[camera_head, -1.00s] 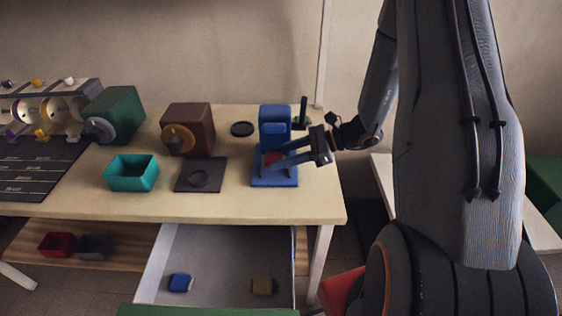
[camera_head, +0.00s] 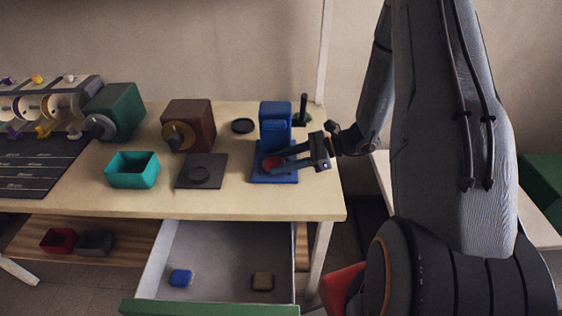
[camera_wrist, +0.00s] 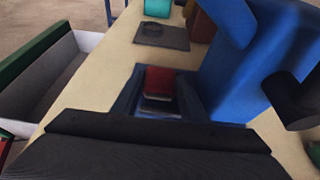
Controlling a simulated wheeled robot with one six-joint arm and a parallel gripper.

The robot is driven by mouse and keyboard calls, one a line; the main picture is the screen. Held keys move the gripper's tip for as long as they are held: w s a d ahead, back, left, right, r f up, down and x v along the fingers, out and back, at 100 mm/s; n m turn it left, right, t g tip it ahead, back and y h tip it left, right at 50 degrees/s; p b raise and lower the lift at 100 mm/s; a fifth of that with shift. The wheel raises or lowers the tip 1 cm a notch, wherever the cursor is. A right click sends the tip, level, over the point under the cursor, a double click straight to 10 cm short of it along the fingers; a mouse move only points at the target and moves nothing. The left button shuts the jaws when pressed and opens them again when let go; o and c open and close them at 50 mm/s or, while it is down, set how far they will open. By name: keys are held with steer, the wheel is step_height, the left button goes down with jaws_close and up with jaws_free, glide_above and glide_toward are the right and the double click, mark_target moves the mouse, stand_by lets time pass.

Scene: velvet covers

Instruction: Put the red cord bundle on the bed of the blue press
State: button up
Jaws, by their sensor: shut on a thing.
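The red cord bundle (camera_head: 268,164) is between the fingertips of my gripper (camera_head: 274,161), in front of the upright of the blue press (camera_head: 275,116). In the wrist view the red bundle (camera_wrist: 160,79) shows over the blue bed (camera_wrist: 122,104) of the press, with the dark body of my gripper across the bottom. My gripper is shut on the bundle and reaches in from the right. The bundle is low over the bed; I cannot tell whether it touches it.
A dark plate with a ring (camera_head: 201,171), a teal bin (camera_head: 132,171) and a brown machine (camera_head: 188,126) stand left of the press. A black post (camera_head: 304,108) is behind it to the right. An open drawer (camera_head: 222,255) holds a blue and a brown piece.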

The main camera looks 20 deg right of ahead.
steer(key=o, duration=1.1)
steer(key=shift+s+f, duration=0.1)
steer(key=shift+f, duration=0.25)
steer(key=shift+o, duration=0.2)
steer(key=shift+r, duration=0.3)
steer(key=b+v, duration=0.1)
steer(key=v, duration=0.7)
steer(key=r+b+v, duration=0.1)
steer(key=v, duration=0.2)
steer(key=shift+d+r+b, duration=0.1)
steer(key=shift+d+b, duration=0.15)
steer(key=shift+b, duration=0.05)
steer(key=shift+s+a+r, duration=0.1)
steer(key=shift+s, duration=0.05)
steer(key=s+a+r+n+g+h, duration=0.1)
steer(key=s+a+n+h, duration=0.4)
steer(key=n, duration=0.6)
steer(key=s+a+r+n+g+h, duration=0.2)
steer(key=s+a+n+h, duration=0.3)
steer(key=s+n+h, duration=0.3)
steer(key=r+n, duration=0.1)
steer(key=n, duration=0.1)
steer(key=shift+s+r+n, duration=0.25)
steer(key=shift+s+n, duration=0.05)
steer(key=shift+n, duration=0.1)
